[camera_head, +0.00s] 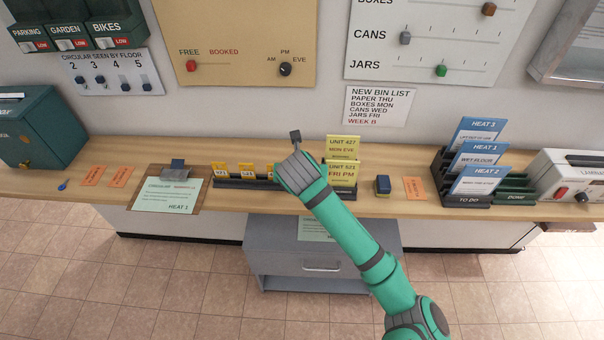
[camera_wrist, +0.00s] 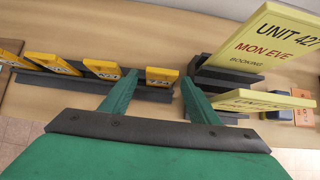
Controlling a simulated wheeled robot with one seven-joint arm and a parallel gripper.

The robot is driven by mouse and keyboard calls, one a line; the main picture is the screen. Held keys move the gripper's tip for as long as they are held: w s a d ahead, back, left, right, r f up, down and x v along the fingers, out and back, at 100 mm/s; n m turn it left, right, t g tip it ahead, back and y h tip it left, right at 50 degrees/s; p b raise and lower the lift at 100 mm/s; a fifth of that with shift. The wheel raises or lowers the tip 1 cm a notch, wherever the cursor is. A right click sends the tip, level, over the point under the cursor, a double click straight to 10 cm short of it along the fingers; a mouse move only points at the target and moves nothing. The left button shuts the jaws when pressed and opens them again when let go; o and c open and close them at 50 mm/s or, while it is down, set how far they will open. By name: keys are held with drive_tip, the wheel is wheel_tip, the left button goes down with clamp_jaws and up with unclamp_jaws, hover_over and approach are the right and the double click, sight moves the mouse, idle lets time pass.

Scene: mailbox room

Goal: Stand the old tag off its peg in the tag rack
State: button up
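The dark tag rack (camera_head: 240,184) lies on the wooden counter, with several yellow-orange tags standing in it. In the wrist view the rack (camera_wrist: 75,79) shows with a row of tags, among them a left tag (camera_wrist: 52,63), a middle tag (camera_wrist: 100,69) and a right tag (camera_wrist: 161,76). My gripper (camera_wrist: 160,85) is open, its green fingers spread to either side of the right tag. I cannot tell how close they are to it. I cannot tell which tag is the old one, and no peg is clear.
Right of the rack, a dark holder (camera_wrist: 225,88) bears the UNIT 427 card (camera_head: 343,146) and the UNIT 521 card (camera_head: 341,174), close to my right finger. A clipboard (camera_head: 145,204) lies left. A grey drawer cabinet (camera_head: 275,262) is below.

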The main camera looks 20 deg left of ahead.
drive_tip(key=v, duration=1.1)
drive_tip(key=shift+f, duration=0.1)
idle(0.4)
